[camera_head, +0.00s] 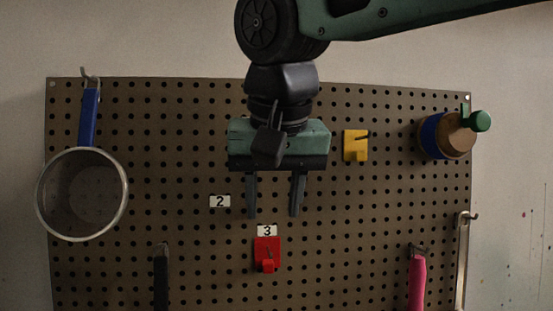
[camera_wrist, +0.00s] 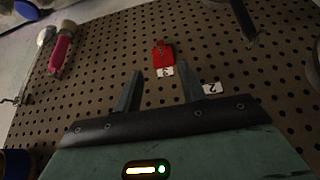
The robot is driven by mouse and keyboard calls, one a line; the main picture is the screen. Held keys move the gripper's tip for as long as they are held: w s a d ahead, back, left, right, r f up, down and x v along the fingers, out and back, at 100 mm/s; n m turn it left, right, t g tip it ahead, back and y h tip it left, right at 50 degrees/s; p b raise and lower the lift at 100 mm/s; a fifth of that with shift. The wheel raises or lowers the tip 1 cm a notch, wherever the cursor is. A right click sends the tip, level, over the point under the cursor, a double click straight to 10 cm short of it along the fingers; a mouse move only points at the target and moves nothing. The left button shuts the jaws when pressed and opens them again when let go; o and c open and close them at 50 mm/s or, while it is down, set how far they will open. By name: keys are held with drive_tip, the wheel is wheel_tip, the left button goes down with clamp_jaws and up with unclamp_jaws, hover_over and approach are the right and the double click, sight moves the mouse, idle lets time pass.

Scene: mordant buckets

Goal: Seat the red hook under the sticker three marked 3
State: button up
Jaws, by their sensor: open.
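The red hook (camera_head: 267,254) is on the brown pegboard, directly below the white sticker marked 3 (camera_head: 267,231). In the head view its upper edge meets the sticker; I cannot tell whether it is fully pushed in. My gripper (camera_head: 273,212) is open and empty, fingers pointing down, above the sticker and hook in the picture. In the wrist view the red hook (camera_wrist: 162,54) stands beyond the open fingertips, and the sticker 3 (camera_wrist: 165,72) lies between it and my gripper (camera_wrist: 160,82). Nothing is between the fingers.
The sticker marked 2 (camera_head: 220,201) is left of my fingers. A yellow hook (camera_head: 355,146) sits right of my gripper. A saucepan (camera_head: 83,193) hangs at left, a bottle-like item (camera_head: 446,135) at upper right, a pink-handled tool (camera_head: 417,282) at lower right, a dark-handled tool (camera_head: 161,277) at lower left.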

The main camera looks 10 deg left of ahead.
drive_tip(key=v, duration=0.7)
drive_tip(key=shift+f, duration=0.15)
drive_tip(key=s+d+f+n+g, duration=0.1)
drive_tip(key=s+d+f, duration=0.3)
drive_tip(key=f, duration=0.8)
drive_tip(key=s+d+f+n+g, duration=0.2)
drive_tip(key=s+d+f, duration=0.3)
drive_tip(key=d+f, duration=0.4)
drive_tip(key=s+d+f+n+g, duration=0.1)
drive_tip(key=s+d+f, duration=0.3)
drive_tip(key=f, duration=1)
drive_tip(key=d+g, duration=0.1)
drive_tip(key=d, duration=0.1)
drive_tip(key=shift+s+d+f+n+h, duration=0.3)
drive_tip(key=shift+s+d+h, duration=0.1)
